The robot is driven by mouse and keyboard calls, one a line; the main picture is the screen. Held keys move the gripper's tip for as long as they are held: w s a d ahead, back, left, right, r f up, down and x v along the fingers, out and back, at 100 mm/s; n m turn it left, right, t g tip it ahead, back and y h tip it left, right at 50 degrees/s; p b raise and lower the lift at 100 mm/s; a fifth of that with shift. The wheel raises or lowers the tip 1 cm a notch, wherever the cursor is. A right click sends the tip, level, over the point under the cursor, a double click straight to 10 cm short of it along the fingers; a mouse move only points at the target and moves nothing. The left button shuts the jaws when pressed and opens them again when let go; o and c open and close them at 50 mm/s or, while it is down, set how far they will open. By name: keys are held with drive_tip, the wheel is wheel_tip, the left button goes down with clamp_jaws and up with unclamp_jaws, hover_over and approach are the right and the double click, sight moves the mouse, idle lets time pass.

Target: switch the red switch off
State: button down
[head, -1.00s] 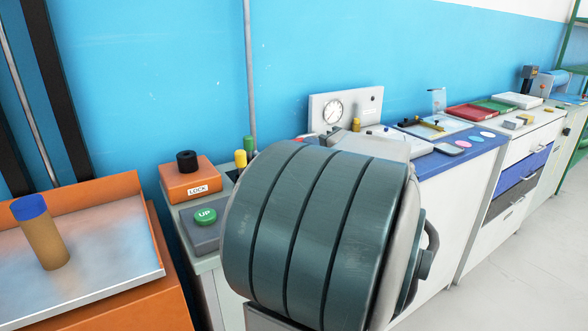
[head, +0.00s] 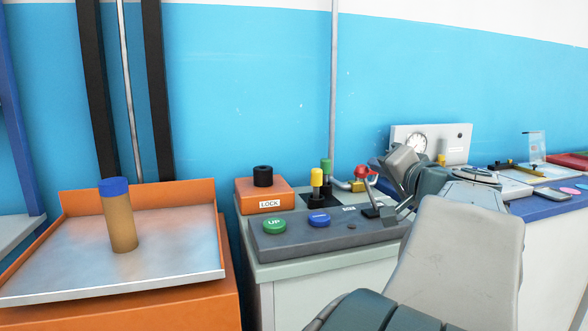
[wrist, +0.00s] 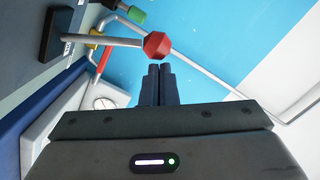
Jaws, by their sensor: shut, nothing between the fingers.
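The red switch is a lever with a red knob (head: 365,172) on a metal stem. It rises from a black base on the right part of the grey control panel (head: 285,243), leaning slightly left in the head view. My gripper (head: 381,165) is just right of the knob, at about its height. In the wrist view the closed fingertips (wrist: 160,68) point at the red knob (wrist: 157,45), with a small gap seeming to part them. Nothing is between the fingers. Exact depth between fingers and knob is unclear.
Green UP button (head: 274,226) and blue button (head: 319,220) sit left on the panel. Behind are an orange LOCK box (head: 264,195), a yellow-topped knob (head: 317,177) and a green one (head: 326,166). A gauge box (head: 455,140) stands right. An orange-edged tray (head: 190,257) holds a blue-capped cylinder (head: 120,220).

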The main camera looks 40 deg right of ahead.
idle(0.4)
drive_tip(key=s+r+p, duration=0.1)
drive_tip(key=s+r, duration=0.1)
drive_tip(key=s, duration=0.9)
drive_tip(key=shift+s+d+r, duration=0.2)
drive_tip(key=shift+s+r, duration=0.05)
drive_tip(key=shift+r, duration=0.05)
drive_tip(key=shift+w, duration=0.1)
